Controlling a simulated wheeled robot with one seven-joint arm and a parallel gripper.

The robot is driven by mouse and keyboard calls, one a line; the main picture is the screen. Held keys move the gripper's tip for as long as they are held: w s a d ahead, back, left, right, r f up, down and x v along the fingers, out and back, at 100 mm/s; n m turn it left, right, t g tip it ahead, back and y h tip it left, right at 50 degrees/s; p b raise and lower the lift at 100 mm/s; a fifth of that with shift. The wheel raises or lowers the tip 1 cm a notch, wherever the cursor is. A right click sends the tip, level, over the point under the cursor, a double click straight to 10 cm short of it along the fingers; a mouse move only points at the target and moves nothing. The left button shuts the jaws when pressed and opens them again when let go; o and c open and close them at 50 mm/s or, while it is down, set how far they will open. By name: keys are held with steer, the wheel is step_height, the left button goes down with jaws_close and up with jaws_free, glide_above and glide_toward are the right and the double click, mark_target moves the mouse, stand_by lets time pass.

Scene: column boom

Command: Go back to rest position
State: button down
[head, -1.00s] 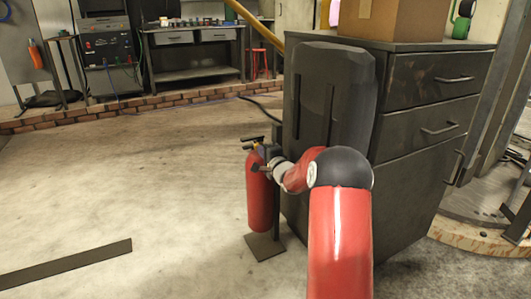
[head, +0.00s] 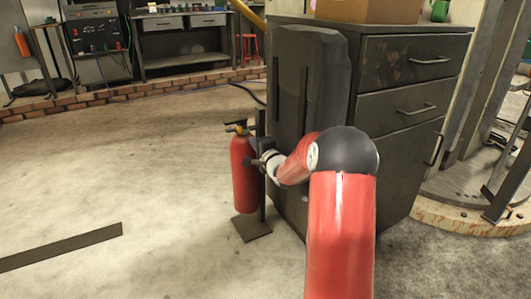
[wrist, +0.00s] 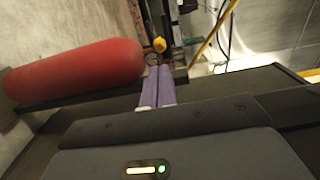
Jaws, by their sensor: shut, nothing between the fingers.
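My red arm reaches out in the head view, with its far end beside the red fire extinguisher (head: 244,175). The extinguisher stands upright on a dark flat base. My gripper is mostly hidden there, behind the wrist and extinguisher. In the wrist view, my gripper (wrist: 160,70) shows two pale purple fingers side by side, shut and empty. The extinguisher (wrist: 75,72) lies across the left of that view, close to the fingers. Whether they touch it I cannot tell.
A dark drawer cabinet (head: 402,111) stands close to the right of my arm, with a cardboard box (head: 365,8) on top. A dark flat strip (head: 62,247) lies on the floor at left. A low brick edge (head: 100,101) runs behind. The floor at left is mostly free.

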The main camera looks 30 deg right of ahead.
steer(key=s+a+r+n+g+h+p, duration=0.1)
steer(key=s+a+r+n+g+p, duration=0.25)
steer(key=s, duration=0.55)
steer(key=s+a+r+n+g+h+p, duration=0.1)
steer(key=s+a+r+n+g+h, duration=0.1)
steer(key=s+a+r+n, duration=0.35)
steer(key=s+a+n+g+p, duration=0.1)
steer(key=s+a+n+g, duration=0.1)
steer(key=s, duration=0.8)
steer(key=s+a+r+n+g+y+p, duration=0.1)
steer(key=s+a, duration=0.4)
steer(key=s, duration=0.5)
steer(key=s+a+n+g+y+p, duration=0.1)
steer(key=s+a+n+g, duration=0.2)
steer(key=s, duration=0.7)
steer(key=n+g, duration=0.1)
steer(key=n, duration=0.1)
steer(key=shift+s+a+r+n, duration=0.2)
steer(key=shift+s+r+n, duration=0.05)
steer(key=shift+r+n, duration=0.05)
